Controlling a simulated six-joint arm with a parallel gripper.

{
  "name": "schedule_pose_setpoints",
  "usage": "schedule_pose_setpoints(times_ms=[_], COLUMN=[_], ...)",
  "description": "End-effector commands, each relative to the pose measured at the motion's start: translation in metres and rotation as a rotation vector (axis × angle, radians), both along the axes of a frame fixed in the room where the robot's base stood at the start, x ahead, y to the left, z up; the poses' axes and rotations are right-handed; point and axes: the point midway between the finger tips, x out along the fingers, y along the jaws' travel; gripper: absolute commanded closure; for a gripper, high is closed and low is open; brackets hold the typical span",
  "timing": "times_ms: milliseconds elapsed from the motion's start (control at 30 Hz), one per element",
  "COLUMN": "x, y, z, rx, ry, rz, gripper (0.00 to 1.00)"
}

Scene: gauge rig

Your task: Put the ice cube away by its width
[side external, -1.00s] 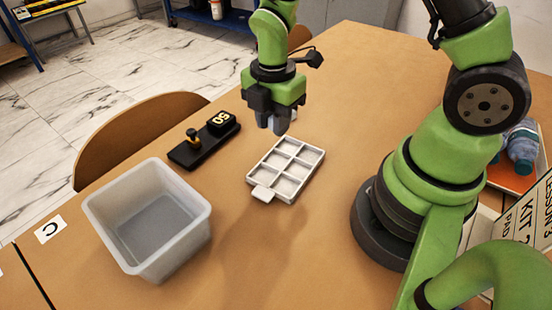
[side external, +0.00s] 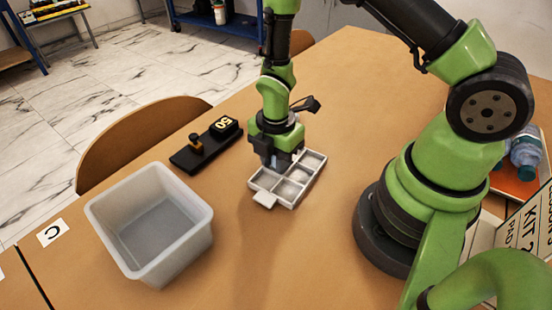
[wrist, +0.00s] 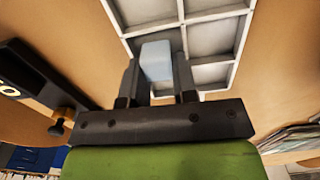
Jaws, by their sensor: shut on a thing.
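My gripper (side external: 275,163) points down over the far-left part of the white tray (side external: 264,200), which has several square compartments and a tab at its near end. In the wrist view, my gripper (wrist: 157,70) is shut on the pale blue ice cube (wrist: 156,60). The cube sits between both fingers, with the tray (wrist: 182,18) below and beyond it. The fingers hide part of the tray. I cannot tell whether the cube touches a compartment floor. The compartments I can see look empty.
A black gauge (side external: 190,159) with a brass-coloured plunger and a yellow-digit display stands left of the tray. An empty translucent bin (side external: 180,250) is at the near left. A card marked C (side external: 53,231) lies beside it. Open table lies in front of the tray.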

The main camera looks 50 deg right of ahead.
Motion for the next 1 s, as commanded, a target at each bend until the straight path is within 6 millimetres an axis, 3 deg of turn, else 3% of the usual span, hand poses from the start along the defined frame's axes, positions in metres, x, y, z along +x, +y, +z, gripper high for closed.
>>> schedule_pose_setpoints(times_ms=[433,467,533,1000], x=[0.001,0.001,0.0009,0.0008], y=[-0.0002,-0.0002,-0.0003,-0.0002], z=[-0.0169,-0.0169,-0.0169,-0.0169], rx=[0.001,0.001,0.001,0.001], ry=[-0.003,-0.003,-0.002,-0.003], rz=[-0.007,-0.007,-0.008,-0.008], gripper=[0.99,0.71,0.55,0.48])
